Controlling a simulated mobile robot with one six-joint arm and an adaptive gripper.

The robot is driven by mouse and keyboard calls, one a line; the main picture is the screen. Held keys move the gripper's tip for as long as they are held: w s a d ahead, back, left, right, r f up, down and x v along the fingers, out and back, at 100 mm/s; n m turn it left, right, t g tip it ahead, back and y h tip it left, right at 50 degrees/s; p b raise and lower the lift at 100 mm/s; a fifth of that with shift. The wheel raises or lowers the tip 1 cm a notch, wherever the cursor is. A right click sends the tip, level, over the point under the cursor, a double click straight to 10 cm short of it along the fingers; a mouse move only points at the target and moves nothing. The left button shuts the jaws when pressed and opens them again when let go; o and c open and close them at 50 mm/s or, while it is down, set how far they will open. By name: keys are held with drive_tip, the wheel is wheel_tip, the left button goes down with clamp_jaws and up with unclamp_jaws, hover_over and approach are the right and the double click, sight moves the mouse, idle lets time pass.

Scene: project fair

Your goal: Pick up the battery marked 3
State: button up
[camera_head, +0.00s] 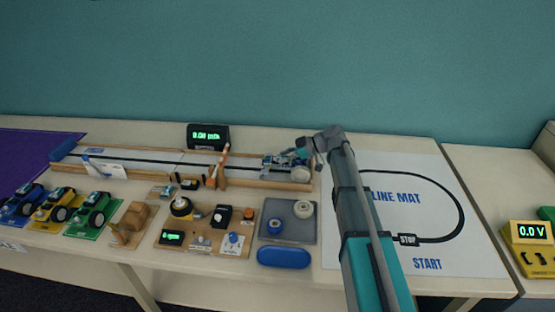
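I cannot pick out a battery marked 3; no number on the small parts is readable at this size. My gripper (279,161) is at the right end of the wooden track (240,178), reached over from the right by my teal and grey arm. Its fingers are small and blend with the parts around them, so I cannot tell whether they are open or hold something. Small dark pieces (190,184) lie in front of the track, left of my gripper. A wooden board (205,247) carries a black block, a yellow round part and a green-lit meter.
A grey tray (289,236) holds two rolls, with a blue case (284,257) in front. Blue, yellow and green model cars stand at left. A lit display (208,136) stands behind the track. The line mat (440,185) is mostly clear. A yellow meter (530,233) is at far right.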

clamp_jaws()
drive_tip(key=shift+r, duration=0.15)
wheel_tip(320, 180, up, 3)
drive_tip(key=p, duration=0.3)
drive_tip(key=s+a+r+p, duration=0.5)
drive_tip(key=s+r+p, duration=0.4)
drive_tip(key=s, duration=0.4)
drive_tip(key=shift+r+p, duration=0.35)
drive_tip(key=shift+p, duration=0.15)
